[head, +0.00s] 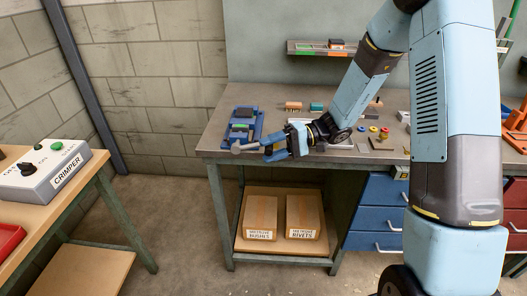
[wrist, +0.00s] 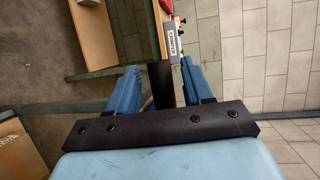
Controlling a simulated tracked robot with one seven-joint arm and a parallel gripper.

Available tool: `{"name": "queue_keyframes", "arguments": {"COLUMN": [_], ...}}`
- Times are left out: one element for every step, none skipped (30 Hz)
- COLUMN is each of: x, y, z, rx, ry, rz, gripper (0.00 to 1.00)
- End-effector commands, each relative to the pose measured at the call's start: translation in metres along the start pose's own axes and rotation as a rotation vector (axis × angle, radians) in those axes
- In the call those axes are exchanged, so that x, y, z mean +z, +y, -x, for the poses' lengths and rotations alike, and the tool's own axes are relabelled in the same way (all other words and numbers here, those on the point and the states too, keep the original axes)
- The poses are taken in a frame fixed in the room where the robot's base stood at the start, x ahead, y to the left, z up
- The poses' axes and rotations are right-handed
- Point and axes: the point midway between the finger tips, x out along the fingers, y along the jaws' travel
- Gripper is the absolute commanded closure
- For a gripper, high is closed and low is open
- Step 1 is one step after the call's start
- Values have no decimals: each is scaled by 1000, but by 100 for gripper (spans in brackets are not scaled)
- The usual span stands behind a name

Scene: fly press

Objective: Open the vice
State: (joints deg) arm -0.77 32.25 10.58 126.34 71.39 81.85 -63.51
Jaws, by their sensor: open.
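The blue vice (head: 243,122) sits on the left front part of the workbench, with a small green piece showing at its jaws. A grey bar with a rounded end (head: 238,147), apparently the vice's handle, sticks out at the bench's front edge. My gripper (head: 268,151) is at this front edge, just right of the bar's rounded end, with its blue fingers pointing left. In the wrist view my gripper (wrist: 160,72) has its two blue fingers apart. A dark shape shows between them; I cannot tell what it is, nor whether the fingers touch the bar.
The workbench (head: 220,98) holds several small parts right of the vice. Two boxes, marked bushes (head: 261,214) and rivets (head: 302,214), stand on its lower shelf. A crimper control box (head: 45,172) is on the left table. The floor between is clear.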

Motion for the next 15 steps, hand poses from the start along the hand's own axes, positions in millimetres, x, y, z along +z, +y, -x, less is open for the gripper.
{"name": "queue_keyframes", "arguments": {"x": [0, 0, 0, 0, 0, 0, 0, 0, 0, 0, 0, 0, 0, 0, 0], "y": [0, 0, 0, 0, 0, 0, 0, 0, 0, 0, 0, 0, 0, 0, 0], "z": [-7, -10, -13, -16, -18, -20, -21, -22, -23, -23, -24, -24, -24, -24, -24], "rx": [0, 0, 0, 0, 0, 1, 1, 1, 1, 1, 1, 1, 1, 1, 1], "ry": [-3, -2, -2, -1, -1, -1, -1, -1, 0, 0, 0, 0, 0, 0, 0], "rz": [0, 0, -1, -1, -1, -1, -1, -1, -1, -1, -1, -1, -1, -1, -1], "gripper": [49, 49, 49, 49, 49, 49, 49, 49, 49, 49, 49, 49, 49, 49, 49]}}
